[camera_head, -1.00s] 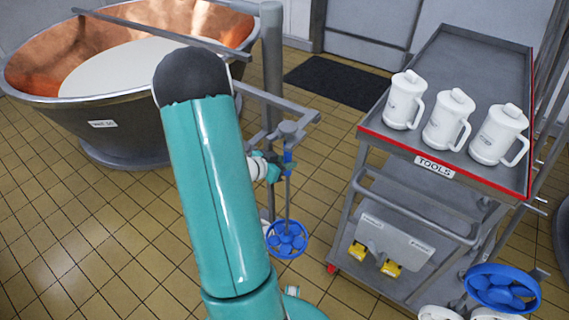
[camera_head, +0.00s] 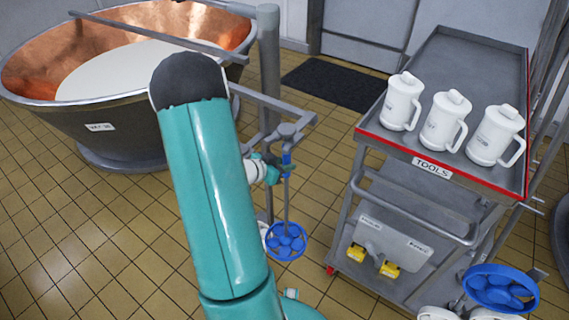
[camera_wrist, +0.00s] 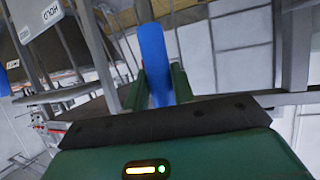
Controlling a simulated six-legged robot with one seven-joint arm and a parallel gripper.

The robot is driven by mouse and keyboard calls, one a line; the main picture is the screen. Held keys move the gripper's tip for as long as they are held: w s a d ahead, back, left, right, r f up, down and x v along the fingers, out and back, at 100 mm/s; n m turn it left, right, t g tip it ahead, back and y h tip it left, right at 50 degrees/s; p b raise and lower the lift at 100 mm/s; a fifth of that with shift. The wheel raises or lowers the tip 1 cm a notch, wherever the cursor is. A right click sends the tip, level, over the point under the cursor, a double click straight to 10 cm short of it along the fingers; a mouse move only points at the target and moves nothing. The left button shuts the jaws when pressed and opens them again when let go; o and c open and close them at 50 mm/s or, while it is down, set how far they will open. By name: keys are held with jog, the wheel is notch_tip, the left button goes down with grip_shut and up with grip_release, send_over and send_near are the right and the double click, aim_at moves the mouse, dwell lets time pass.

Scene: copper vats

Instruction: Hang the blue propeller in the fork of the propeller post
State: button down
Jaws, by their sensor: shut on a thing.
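The blue propeller (camera_head: 286,242) hangs low on a thin grey shaft, its blue ringed head just above the floor in the picture. My gripper (camera_head: 284,166) is shut on the blue grip at the top of the shaft. In the wrist view the blue grip (camera_wrist: 155,65) stands between my green fingers (camera_wrist: 160,88). The propeller post (camera_head: 269,65) is a grey column beside the vat, with grey bars reaching out to a fork (camera_head: 296,128). The shaft's top is at or just below the fork; I cannot tell whether it rests in it.
A copper-lined vat (camera_head: 112,122) with white contents stands at the left. A tool trolley (camera_head: 385,140) with a red edge and three white jugs (camera_head: 443,120) stands at the right. Another blue ringed propeller (camera_head: 502,289) shows at the lower right. Tiled floor lies between.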

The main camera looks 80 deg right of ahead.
jog(key=shift+d+f, duration=0.1)
jog(key=shift+f, duration=0.55)
jog(key=shift+s+d+f, duration=0.1)
jog(key=shift+d+f, duration=0.05)
jog(key=shift+f, duration=0.05)
dwell(0.9)
jog(key=c, duration=1.2)
grip_release()
jog(key=shift+o, duration=0.5)
jog(key=shift+f, duration=0.1)
